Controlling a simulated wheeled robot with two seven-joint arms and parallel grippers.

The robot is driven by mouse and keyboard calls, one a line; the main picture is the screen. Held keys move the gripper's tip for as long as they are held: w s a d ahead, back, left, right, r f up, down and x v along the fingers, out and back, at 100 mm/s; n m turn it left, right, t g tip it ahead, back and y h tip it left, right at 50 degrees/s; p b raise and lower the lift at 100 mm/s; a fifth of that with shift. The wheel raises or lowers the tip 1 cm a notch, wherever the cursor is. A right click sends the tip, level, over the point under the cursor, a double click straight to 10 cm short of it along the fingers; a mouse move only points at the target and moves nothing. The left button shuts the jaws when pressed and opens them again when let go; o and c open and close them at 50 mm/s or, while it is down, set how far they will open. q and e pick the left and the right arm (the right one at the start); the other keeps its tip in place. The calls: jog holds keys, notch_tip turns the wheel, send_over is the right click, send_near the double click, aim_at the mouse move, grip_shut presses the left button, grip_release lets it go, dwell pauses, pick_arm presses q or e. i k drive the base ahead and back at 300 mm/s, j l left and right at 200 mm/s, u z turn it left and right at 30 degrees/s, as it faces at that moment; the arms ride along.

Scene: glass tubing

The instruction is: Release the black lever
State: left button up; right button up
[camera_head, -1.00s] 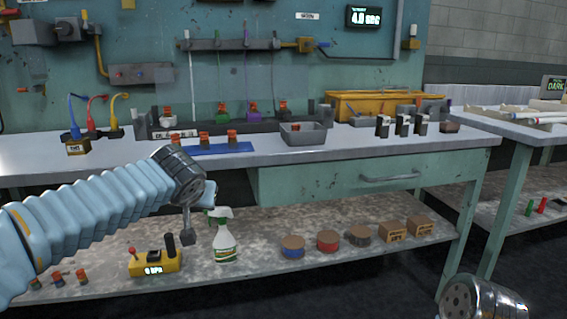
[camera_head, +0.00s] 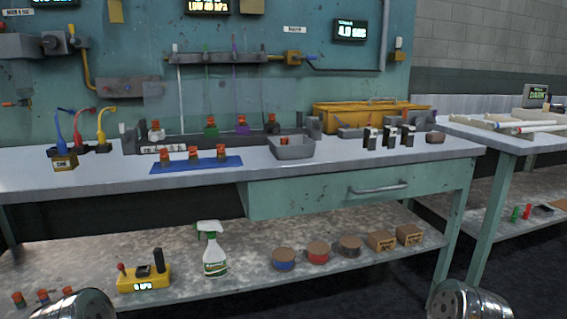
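The black lever (camera_head: 159,261) stands upright at the right end of a small yellow box (camera_head: 143,281) on the lower shelf. The box also has a red-knobbed stick at its left end, a dark part in the middle and a small lit display on its front. Nothing touches the lever. My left arm shows only as a silver wrist at the bottom left edge, in front of and below the box; its fingers are out of frame. My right arm shows only as a silver wrist at the bottom right; its fingers are out of frame too.
A spray bottle (camera_head: 214,251) stands just right of the yellow box. Several round tins and small cartons stand farther right on the shelf (camera_head: 330,280). Small orange-capped items (camera_head: 42,295) are at the left. The bench top (camera_head: 215,183) overhangs the shelf.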

aim_at(319, 126)
jog(key=i+l, duration=0.15)
jog(key=l, duration=0.15)
jog(key=i+l, duration=0.35)
jog(key=l, duration=0.25)
jog(key=u, duration=1.15)
